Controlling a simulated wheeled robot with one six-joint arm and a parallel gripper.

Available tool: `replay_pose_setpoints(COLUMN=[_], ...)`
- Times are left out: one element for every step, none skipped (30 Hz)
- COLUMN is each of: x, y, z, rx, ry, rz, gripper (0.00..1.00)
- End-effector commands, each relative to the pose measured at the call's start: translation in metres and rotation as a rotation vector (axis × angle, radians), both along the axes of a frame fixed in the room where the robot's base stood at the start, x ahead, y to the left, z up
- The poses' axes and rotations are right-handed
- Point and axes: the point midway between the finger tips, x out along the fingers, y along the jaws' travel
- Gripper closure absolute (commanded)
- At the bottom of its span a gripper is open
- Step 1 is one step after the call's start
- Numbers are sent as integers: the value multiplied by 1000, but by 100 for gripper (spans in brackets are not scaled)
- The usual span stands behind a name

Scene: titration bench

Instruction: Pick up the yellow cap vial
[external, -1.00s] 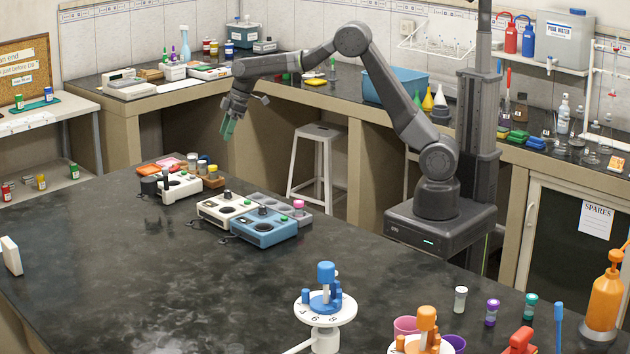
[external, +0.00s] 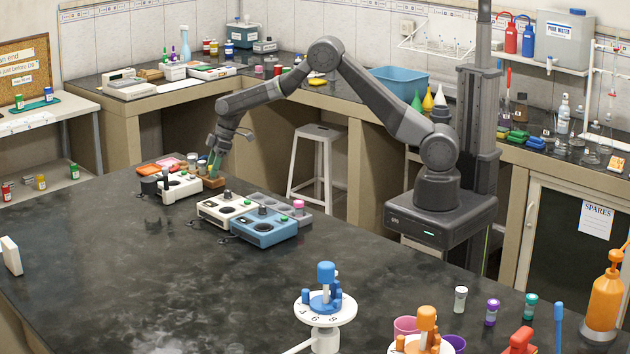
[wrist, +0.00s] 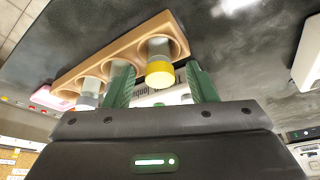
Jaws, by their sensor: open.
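The yellow cap vial (wrist: 160,72) stands in a wooden rack (wrist: 130,40) in the wrist view, its yellow cap towards the camera. My gripper (wrist: 158,78) is open, with one green finger on each side of the cap in that view. I see a gap on both sides, and nothing is held. In the external view my gripper (external: 216,163) points down at the wooden rack (external: 213,183) on the dark bench. The fingers and small scale there hide most of the vial, so their exact depth around it cannot be told.
The middle of the bench is clear.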

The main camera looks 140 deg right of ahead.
Motion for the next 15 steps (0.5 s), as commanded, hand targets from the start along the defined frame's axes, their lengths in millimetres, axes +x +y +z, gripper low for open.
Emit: replay_pose_setpoints(x=[1,2,2,3,3,3,3,3,3,3,3,3,3,3,2], y=[0,-1,-1,-1,-1,-1,-1,-1,-1,-1,-1,-1,-1,-1,-1], z=[-3,-5,-6,-7,-7,-7,-7,-7,-7,-7,-7,-7,-7,-7,-7], rx=[1,1,0,0,0,0,0,0,0,0,0,0,0,0,0], ry=[0,0,0,0,0,0,0,0,0,0,0,0,0,0,0], rz=[0,0,0,0,0,0,0,0,0,0,0,0,0,0,0], gripper=[48,48,48,48,48,48,48,48,48,48,54,62,68,74,82])
